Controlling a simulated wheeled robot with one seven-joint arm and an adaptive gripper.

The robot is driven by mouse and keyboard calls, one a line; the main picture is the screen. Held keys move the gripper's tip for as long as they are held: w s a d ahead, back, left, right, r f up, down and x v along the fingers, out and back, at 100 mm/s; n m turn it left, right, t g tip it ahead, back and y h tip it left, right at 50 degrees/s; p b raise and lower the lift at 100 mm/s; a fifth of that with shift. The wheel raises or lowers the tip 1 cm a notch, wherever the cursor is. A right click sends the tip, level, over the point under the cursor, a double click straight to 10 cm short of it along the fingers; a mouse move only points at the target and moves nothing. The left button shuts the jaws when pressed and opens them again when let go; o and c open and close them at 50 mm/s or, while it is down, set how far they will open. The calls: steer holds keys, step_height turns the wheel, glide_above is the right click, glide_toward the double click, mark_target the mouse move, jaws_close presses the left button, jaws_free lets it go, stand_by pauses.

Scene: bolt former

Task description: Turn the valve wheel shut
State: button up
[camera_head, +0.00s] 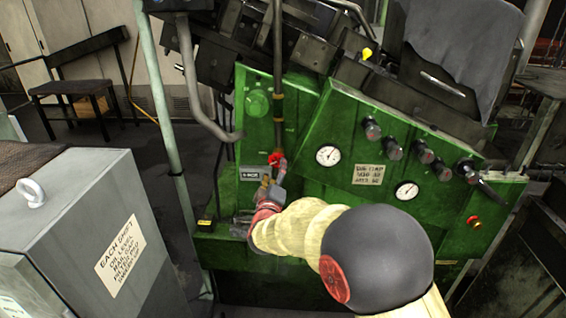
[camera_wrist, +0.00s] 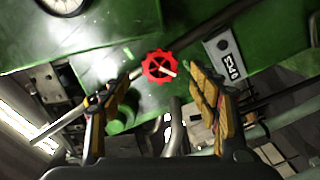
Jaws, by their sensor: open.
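The valve wheel (camera_wrist: 160,67) is a small red spoked handwheel, seen ahead of my gripper in the wrist view. It also shows in the head view as a small red shape (camera_head: 275,158) at the front of the green machine, just beyond my gripper. My gripper (camera_wrist: 158,97) is open, with one finger on each side of the picture and the wheel between and beyond their tips. No contact with the wheel is visible. In the head view my arm reaches in from the lower right, and the gripper (camera_head: 277,178) is small and partly hidden by its own wrist.
The green machine (camera_head: 315,185) has gauges (camera_head: 328,155), dark knobs (camera_head: 393,149) and a red button (camera_head: 473,221) to the right. A vertical pipe (camera_head: 278,70) runs down above the wheel. A grey cabinet (camera_head: 80,225) stands at the left. A labelled switch plate (camera_wrist: 225,58) is right of the wheel.

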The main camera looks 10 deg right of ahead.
mark_target(277, 162)
steer(key=b+x, duration=0.1)
steer(key=x, duration=0.5)
steer(key=shift+w+b, duration=0.2)
steer(key=shift+b, duration=0.15)
steer(key=shift+w+d, duration=0.25)
steer(key=shift+w, duration=0.4)
steer(key=c, duration=0.3)
steer(key=c, duration=0.7)
steer(key=shift+c, duration=0.9)
